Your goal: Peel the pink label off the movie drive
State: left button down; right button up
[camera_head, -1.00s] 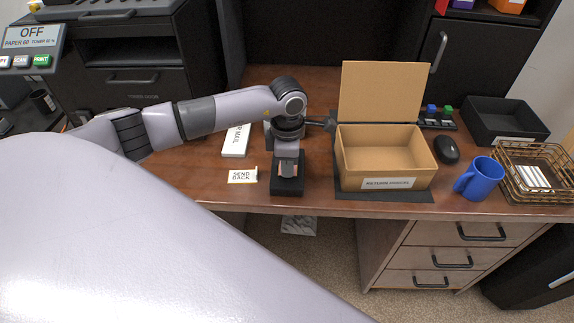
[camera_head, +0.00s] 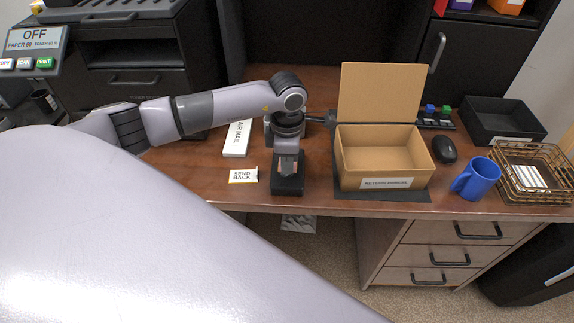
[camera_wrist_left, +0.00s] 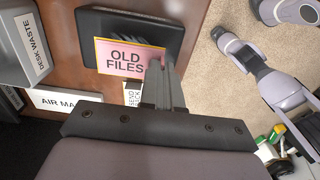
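A black drive (camera_head: 287,185) lies near the desk's front edge, left of the cardboard box. In the left wrist view, the black drive (camera_wrist_left: 90,30) bears a pink label (camera_wrist_left: 125,58) with a yellow border, reading "OLD FILES"; no movie wording shows. The label looks flat.
An open cardboard box (camera_head: 383,158) stands right of the drive. A white "AIR MAIL" block (camera_head: 236,140) and a "SEND BACK" card (camera_head: 243,175) lie to the left. A blue mug (camera_head: 476,178), mouse (camera_head: 444,149) and wire basket (camera_head: 533,181) are further right.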

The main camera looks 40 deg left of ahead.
pick_arm(q)
jog(key=shift+r, duration=0.25)
dwell(0.3)
jog(key=shift+r+p, duration=1.15)
jog(key=shift+r, duration=0.35)
jog(key=shift+r+p, duration=0.4)
jog(key=shift+r, duration=0.6)
jog(key=shift+s, duration=0.1)
